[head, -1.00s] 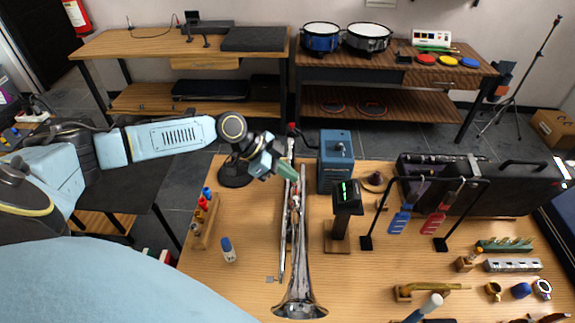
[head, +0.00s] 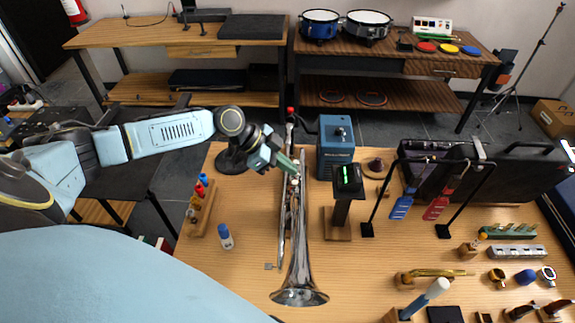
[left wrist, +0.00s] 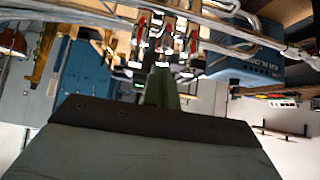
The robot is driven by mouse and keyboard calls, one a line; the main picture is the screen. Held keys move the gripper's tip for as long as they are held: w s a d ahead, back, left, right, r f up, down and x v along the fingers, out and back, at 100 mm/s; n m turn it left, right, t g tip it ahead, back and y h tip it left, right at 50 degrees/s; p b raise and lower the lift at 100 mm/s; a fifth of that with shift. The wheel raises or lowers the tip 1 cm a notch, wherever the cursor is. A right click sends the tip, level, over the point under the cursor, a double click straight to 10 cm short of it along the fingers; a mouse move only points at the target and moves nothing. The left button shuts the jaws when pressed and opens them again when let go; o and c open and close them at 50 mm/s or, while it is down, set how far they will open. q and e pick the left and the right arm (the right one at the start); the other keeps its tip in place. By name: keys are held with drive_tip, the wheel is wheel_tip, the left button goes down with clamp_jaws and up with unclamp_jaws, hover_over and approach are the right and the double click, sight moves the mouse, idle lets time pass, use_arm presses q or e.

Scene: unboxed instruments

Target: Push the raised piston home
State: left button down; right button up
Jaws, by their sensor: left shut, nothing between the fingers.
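A silver trumpet (head: 298,265) lies lengthwise on the wooden table, its bell toward me. Its valve section shows close up in the left wrist view, with red-marked valve parts (left wrist: 193,42) beside silver tubing (left wrist: 240,50). I cannot tell for certain which piston stands raised. My left gripper (head: 294,166) is shut and empty, its green fingertips at the valve section from the left. In the left wrist view the fingers (left wrist: 161,82) point at the valves; whether they touch a piston cannot be told. My right gripper is not in view.
A blue box (head: 335,150) and a black display on a wooden stand (head: 347,180) are close right of the trumpet. A rack of coloured pieces (head: 202,208) and a blue-capped bottle (head: 225,236) stand left. Bare table lies between bottle and trumpet.

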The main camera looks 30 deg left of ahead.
use_arm(q)
drive_tip(key=s+a+r, duration=0.2)
drive_tip(key=a+r, duration=0.1)
drive_tip(key=r, duration=0.3)
drive_tip(key=s+a+r, duration=0.2)
drive_tip(key=a+r, duration=0.1)
drive_tip(key=r, duration=0.3)
drive_tip(key=a+f+p+x, duration=0.1)
drive_tip(key=x, duration=0.5)
drive_tip(key=a+f+p+x, duration=0.1)
drive_tip(key=x, duration=0.6)
drive_tip(key=shift+s+p, duration=0.25)
drive_tip(key=shift+p, duration=0.15)
